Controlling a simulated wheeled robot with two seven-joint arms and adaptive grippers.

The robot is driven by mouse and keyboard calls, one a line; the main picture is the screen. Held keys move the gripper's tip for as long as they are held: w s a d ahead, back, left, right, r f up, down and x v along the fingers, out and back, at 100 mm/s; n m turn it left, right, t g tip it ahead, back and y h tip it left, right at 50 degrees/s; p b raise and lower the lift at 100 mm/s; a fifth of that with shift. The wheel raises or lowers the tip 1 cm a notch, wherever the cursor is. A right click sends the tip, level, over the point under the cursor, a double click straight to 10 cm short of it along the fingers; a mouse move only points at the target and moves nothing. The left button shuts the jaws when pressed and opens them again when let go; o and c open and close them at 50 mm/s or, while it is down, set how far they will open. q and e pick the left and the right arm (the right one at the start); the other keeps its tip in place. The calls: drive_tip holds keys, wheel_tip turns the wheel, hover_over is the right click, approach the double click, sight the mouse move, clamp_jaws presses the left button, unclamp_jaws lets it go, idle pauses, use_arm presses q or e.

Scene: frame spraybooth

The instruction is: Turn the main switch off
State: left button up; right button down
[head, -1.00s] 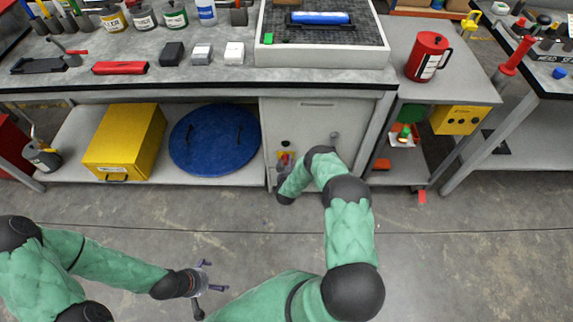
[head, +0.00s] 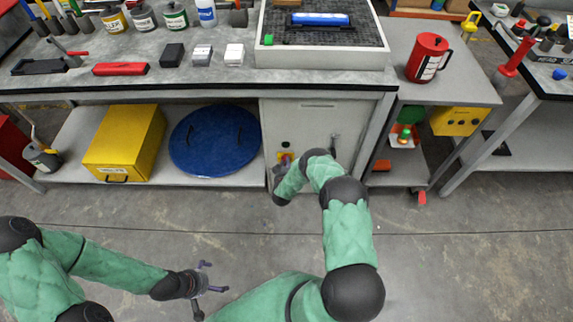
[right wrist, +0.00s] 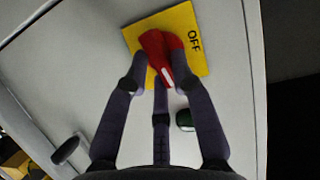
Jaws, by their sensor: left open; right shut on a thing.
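The main switch is a red handle (right wrist: 154,45) with a white mark, on a yellow plate (right wrist: 199,66) lettered OFF at the right in the right wrist view. In the head view, the yellow plate (head: 286,145) shows on the grey cabinet front under the bench, and my wrist partly hides the switch. My right gripper (right wrist: 160,75) is shut on the red handle, with its fingers around it. The handle lies slanted on the plate. My left gripper (head: 207,278) is open and empty over the floor, far from the cabinet.
A blue disc (head: 214,165) and a yellow box (head: 124,140) stand on the shelf left of the cabinet (head: 330,115). The floor in front is clear.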

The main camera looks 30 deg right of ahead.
drive_tip(key=shift+w+a+n+g+h, duration=0.1)
drive_tip(key=shift+a+n+g+h, duration=0.1)
drive_tip(key=shift+n+h, duration=0.3)
drive_tip(key=shift+w+a+n+g+h, duration=0.1)
drive_tip(key=shift+n+g+h, duration=0.15)
drive_tip(key=shift+n, duration=0.45)
drive_tip(key=shift+w+a+f+n+h, duration=0.15)
drive_tip(key=shift+n+h, duration=0.65)
drive_tip(key=shift+n, duration=0.8)
drive_tip(key=shift+w+a+f+n+h, duration=0.1)
drive_tip(key=shift+a+f+n+h, duration=0.15)
drive_tip(key=shift+n+h, duration=1)
drive_tip(key=shift+w+a+f+n+h, duration=0.15)
drive_tip(key=shift+n+h, duration=0.25)
drive_tip(key=shift+n, duration=1.55)
drive_tip(key=shift+s+t, duration=0.1)
drive_tip(key=shift+t, duration=0.15)
drive_tip(key=c, duration=1)
unclamp_jaws()
drive_tip(key=shift+c, duration=0.2)
drive_tip(key=v, duration=1.2)
drive_tip(key=shift+f, duration=0.15)
